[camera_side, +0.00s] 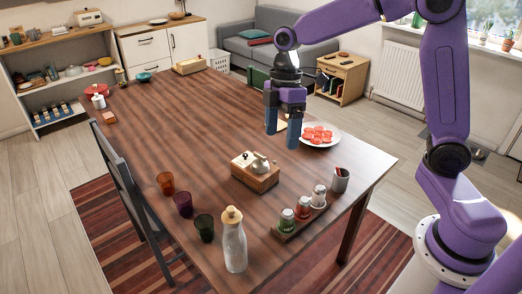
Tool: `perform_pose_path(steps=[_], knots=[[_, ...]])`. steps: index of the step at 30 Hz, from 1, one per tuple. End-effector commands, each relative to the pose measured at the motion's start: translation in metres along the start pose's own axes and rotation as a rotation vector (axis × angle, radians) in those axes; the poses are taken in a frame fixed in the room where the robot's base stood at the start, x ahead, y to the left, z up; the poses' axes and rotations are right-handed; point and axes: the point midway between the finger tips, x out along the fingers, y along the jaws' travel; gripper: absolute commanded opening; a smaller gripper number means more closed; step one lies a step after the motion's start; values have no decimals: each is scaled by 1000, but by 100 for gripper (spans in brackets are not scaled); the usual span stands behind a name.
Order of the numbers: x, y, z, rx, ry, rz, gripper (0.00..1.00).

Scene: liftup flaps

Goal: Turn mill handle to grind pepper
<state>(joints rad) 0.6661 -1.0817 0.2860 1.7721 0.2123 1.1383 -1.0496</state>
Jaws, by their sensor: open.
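The mill appears to be the wooden box (255,181) with a pale metal dome (261,166) on top, standing near the middle of the wooden table. A thin crank handle seems to rise from the dome, but it is too small to make out clearly. My gripper (282,133) points down above the table, behind and slightly right of the mill in the picture. It is open and empty, with its blue fingers apart, and does not touch the mill.
A plate of red slices (320,136) lies right of my gripper. A rack of jars (302,215), a grey cup (340,180), a stoppered bottle (234,243) and coloured glasses (183,204) stand nearer the front. The table's far left part (165,95) is mostly clear.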

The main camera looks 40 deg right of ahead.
Motion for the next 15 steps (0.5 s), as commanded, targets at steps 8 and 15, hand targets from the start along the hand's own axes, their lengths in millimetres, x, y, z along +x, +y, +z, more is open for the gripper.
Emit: perform_pose_path(steps=[8, 15], knots=[[-5, 112, 34, -124, 106, -8, 81], [-5, 184, 89, -242, 197, 31, 81]])
